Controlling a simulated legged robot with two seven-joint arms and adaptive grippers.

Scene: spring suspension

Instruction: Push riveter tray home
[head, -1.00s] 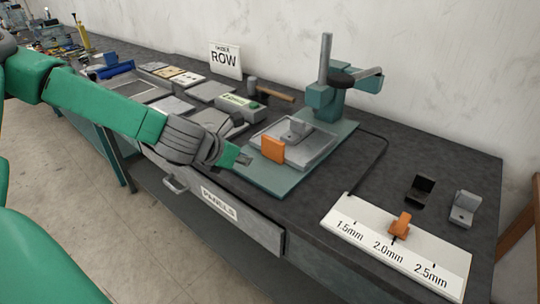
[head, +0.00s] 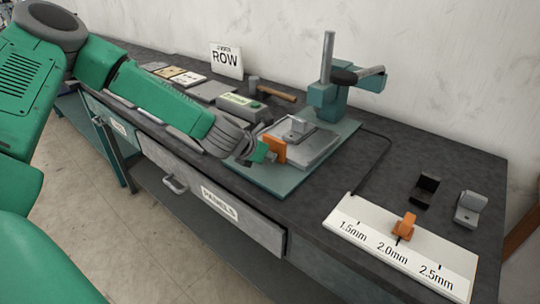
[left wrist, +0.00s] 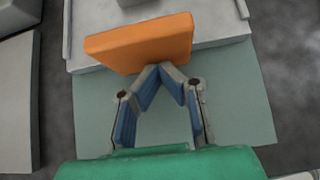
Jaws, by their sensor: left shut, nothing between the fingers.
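The riveter tray (head: 312,152) is a flat grey tray with an upright orange plate (head: 276,148) at its near left end. It lies on the teal base (head: 280,180) in front of the riveter post (head: 328,62). My left gripper (head: 268,153) is shut and empty, its tips right at the outer face of the orange plate. In the left wrist view the closed fingertips (left wrist: 160,67) meet at the lower edge of the orange plate (left wrist: 140,42). They look in contact, but I cannot be certain. My right gripper is not in view.
A white thickness strip (head: 400,245) with an orange slider (head: 405,225) lies at the bench's front right. Small black (head: 425,190) and grey (head: 469,208) brackets stand behind it. A green-topped box (head: 240,106) and a hammer (head: 276,94) lie behind my arm. The PANELS drawer (head: 220,203) is below.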

